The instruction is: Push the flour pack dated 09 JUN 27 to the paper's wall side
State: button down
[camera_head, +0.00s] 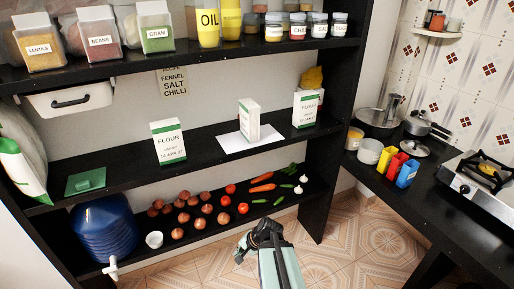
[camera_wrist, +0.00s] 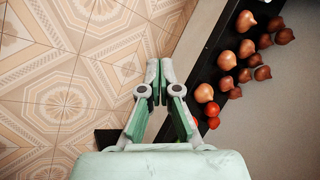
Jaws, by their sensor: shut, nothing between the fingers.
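Three white-and-green flour packs stand upright on the middle black shelf in the head view. The left pack (camera_head: 168,146) has a date that looks like 14 APR 27. The middle pack (camera_head: 249,121) stands on the white paper (camera_head: 230,144), its front turned away to the side. The right pack (camera_head: 305,112) stands to the right of the paper; its date is too small to read. My gripper (camera_head: 240,254) is low in front of the bottom shelf, apart from all packs. In the wrist view my gripper (camera_wrist: 160,76) is shut and empty.
Onions (camera_head: 207,209), tomatoes and carrots (camera_head: 262,188) lie on the bottom shelf beside a blue water jug (camera_head: 104,230). Jars fill the upper shelf. Open floor (camera_head: 345,240) lies to the right.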

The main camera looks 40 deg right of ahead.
aim_at(254, 137)
jog(key=w+d+r+m+t+h, duration=0.2)
jog(key=d+r+m+t+h, duration=0.15)
jog(key=d+r+m, duration=0.55)
jog(key=w+d+r+m+t+h+b, duration=0.1)
jog(key=w+d+r+m+t+h, duration=0.1)
jog(key=d+r+m+t, duration=0.75)
jog(key=w+d+r+m+g+h, duration=0.1)
jog(key=w+d+r+m+h, duration=0.25)
jog(key=r+m, duration=0.65)
jog(key=w+d+r+n+p, duration=0.1)
jog(key=w, duration=0.3)
jog(key=w+d+n+p, duration=0.1)
jog(key=w, duration=0.3)
jog(key=w+d+r+n+y+p, duration=0.1)
jog(key=w, duration=0.3)
jog(key=shift+d+r+n+p, duration=0.25)
jog(key=shift+r+p, duration=0.05)
jog(key=shift+p, duration=0.05)
jog(key=b+x, duration=0.1)
jog(key=x, duration=0.5)
jog(key=shift+w, duration=0.2)
